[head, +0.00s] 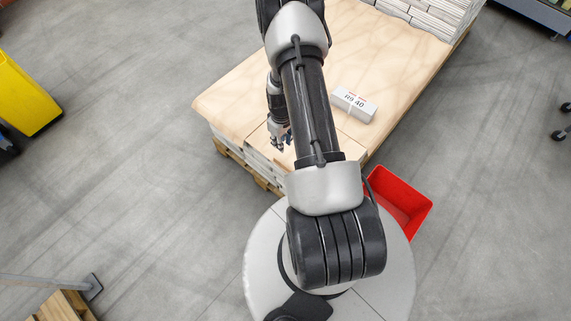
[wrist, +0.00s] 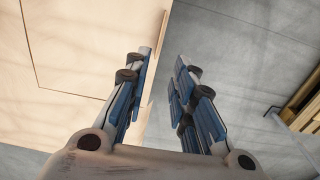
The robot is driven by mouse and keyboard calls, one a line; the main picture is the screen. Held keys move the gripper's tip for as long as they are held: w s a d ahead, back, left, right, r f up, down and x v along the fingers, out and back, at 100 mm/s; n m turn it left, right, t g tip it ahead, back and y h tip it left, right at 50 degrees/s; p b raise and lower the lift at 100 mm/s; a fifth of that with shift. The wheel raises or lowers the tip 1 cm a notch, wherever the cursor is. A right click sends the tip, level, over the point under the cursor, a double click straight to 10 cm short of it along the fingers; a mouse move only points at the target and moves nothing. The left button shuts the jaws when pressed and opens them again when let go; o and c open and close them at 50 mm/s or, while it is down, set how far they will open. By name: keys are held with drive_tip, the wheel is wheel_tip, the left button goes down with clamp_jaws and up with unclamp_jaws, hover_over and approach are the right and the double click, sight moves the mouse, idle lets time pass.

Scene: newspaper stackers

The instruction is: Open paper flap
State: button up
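Brown paper (head: 235,95) covers a stack on a pallet in the head view. Its near part has a cut-like line, which shows in the wrist view as a dark line across the paper (wrist: 85,45). My gripper (head: 281,143) is at the near left edge of the stack. In the wrist view my gripper (wrist: 164,70) is open, with a gap between its blue-padded fingers. The paper's edge runs through this gap, with the left finger over the paper and the right finger over the floor. I cannot tell whether either finger touches the paper.
A white labelled block (head: 353,104) lies on the paper. A red bin (head: 400,203) stands on the floor to the right of the pallet (head: 240,166). A yellow container (head: 25,95) is at the far left. White stacks (head: 425,14) stand at the back.

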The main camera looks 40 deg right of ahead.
wheel_tip(320, 180, down, 18)
drive_tip(key=b, duration=0.5)
drive_tip(key=shift+r+b, duration=0.2)
drive_tip(key=shift+b, duration=0.15)
drive_tip(key=shift+c, duration=0.3)
clamp_jaws()
